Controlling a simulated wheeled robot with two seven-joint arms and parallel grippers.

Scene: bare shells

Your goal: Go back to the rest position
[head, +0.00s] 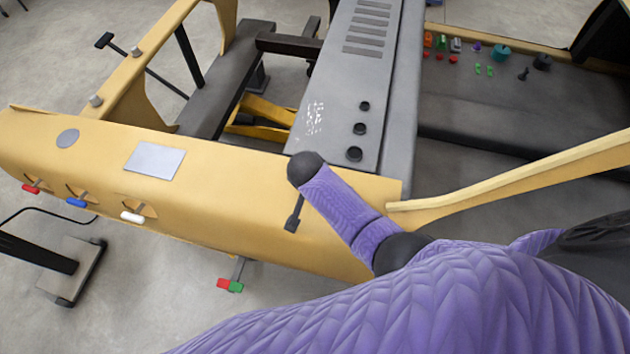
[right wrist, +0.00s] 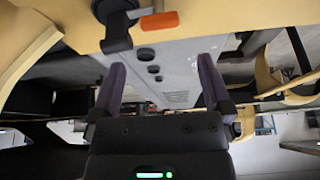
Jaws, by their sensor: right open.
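My right gripper (right wrist: 161,64) shows in the right wrist view with its two purple fingers spread apart and nothing between them. Beyond the fingers are a grey panel with black knobs and, above in the picture, an orange handle (right wrist: 160,21) on a dark fitting, apart from the fingers. In the head view a purple-sleeved arm of mine reaches from the lower right over the yellow machine body (head: 240,215); its dark rounded end covers part of the panel edge. No gripper fingers can be made out there. My left gripper is not in view.
The grey panel (head: 345,90) has slots and black knobs. Red (head: 31,189), blue (head: 76,202) and white (head: 132,217) levers line the body's left front. A yellow rail (head: 520,180) runs at right. Small coloured parts lie on the far right shelf.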

